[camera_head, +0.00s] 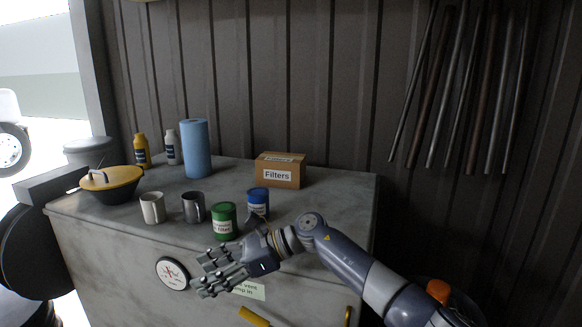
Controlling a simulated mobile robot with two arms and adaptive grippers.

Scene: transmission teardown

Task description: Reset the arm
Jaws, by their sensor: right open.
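My right arm comes in from the lower right. Its gripper (212,273) is open and empty, with its fingers pointing left. It is in front of the grey workbench (110,232), below the green can (224,221) in the picture. The wrist covers part of the bench front and a pale label there. I cannot tell how far the fingers are from the bench front. My left gripper does not show.
On the bench stand a blue can (258,203), two mugs (152,207), a yellow-lidded bowl (110,184), a blue paper roll (196,148), two bottles (142,151) and a Filters box (280,171). A round white disc (173,273) is on its front. Pipes (460,90) hang at right.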

